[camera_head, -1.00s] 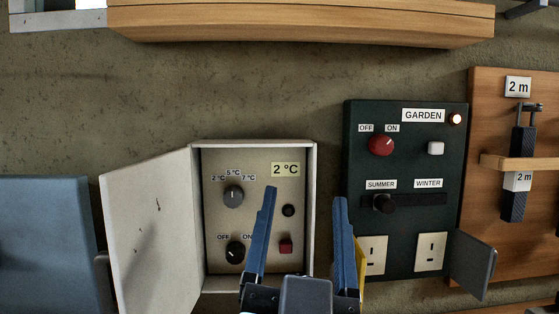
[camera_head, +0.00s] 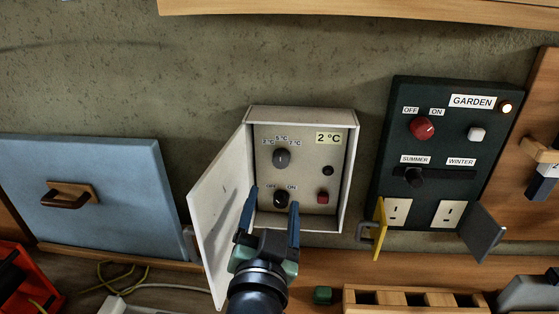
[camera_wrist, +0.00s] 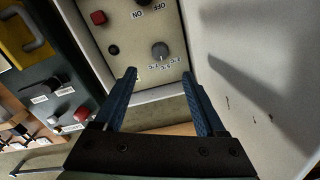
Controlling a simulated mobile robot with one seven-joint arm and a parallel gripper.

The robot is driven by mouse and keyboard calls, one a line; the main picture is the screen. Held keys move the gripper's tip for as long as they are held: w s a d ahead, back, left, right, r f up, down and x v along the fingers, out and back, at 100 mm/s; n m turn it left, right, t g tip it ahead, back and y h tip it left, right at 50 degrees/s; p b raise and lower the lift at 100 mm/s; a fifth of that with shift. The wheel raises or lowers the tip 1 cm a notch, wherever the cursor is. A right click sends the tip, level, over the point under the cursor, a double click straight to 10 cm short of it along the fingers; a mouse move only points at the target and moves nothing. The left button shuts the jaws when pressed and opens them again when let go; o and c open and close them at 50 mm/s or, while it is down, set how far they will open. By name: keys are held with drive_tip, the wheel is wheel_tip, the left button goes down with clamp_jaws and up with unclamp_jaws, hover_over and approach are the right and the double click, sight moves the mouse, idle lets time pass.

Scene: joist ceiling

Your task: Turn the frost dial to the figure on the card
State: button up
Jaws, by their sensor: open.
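The frost dial (camera_head: 281,158) is a grey round knob inside an open white wall box, under the marks 2 °C, 5 °C and 7 °C. Its pointer looks roughly upward, toward 5 °C, though it is small. A pale yellow card (camera_head: 328,138) at the box's upper right reads 2 °C. My gripper (camera_head: 274,196) has blue fingers, open and empty, in front of the box's lower part, below the dial in the head view. In the wrist view the dial (camera_wrist: 160,51) appears upside down, just beyond the open fingertips and apart from them.
The box also holds a black OFF/ON knob (camera_head: 281,199), a red button (camera_head: 323,197) and a dark round fitting (camera_head: 328,171). Its open door (camera_head: 221,205) stands close on the left. A green GARDEN panel (camera_head: 440,150) is to the right, a blue panel (camera_head: 110,190) to the left.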

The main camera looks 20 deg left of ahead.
sight(280, 164)
drive_tip(key=p+x, duration=0.1)
drive_tip(key=x, duration=0.9)
drive_tip(key=shift+w, duration=0.4)
clamp_jaws()
